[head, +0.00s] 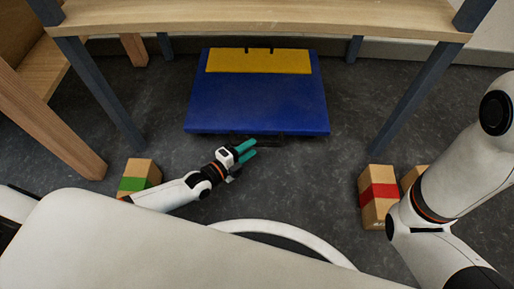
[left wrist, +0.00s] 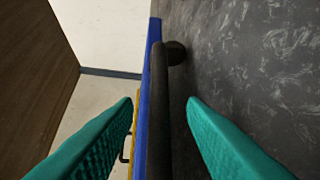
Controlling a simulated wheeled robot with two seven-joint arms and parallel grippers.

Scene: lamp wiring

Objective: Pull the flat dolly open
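The flat dolly (head: 255,103) is a blue platform with a yellow panel (head: 258,61) at its back. It lies on the floor under the wooden table. A dark bar (head: 270,141) runs along its near edge. My left gripper (head: 252,149) is open at this near edge. In the left wrist view the dolly's blue edge (left wrist: 154,75) and the black bar (left wrist: 159,120) run between my two teal fingers (left wrist: 160,105). I cannot tell how deep the bar sits between them. My right gripper is out of view; only its arm shows at the right.
The table (head: 260,18) stands over the dolly, with dark legs left and right (head: 410,95). A green-banded box (head: 139,174) is beside my left forearm. A red-banded box (head: 377,192) is at the right, with another box behind it. Floor (head: 300,185) between them is clear.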

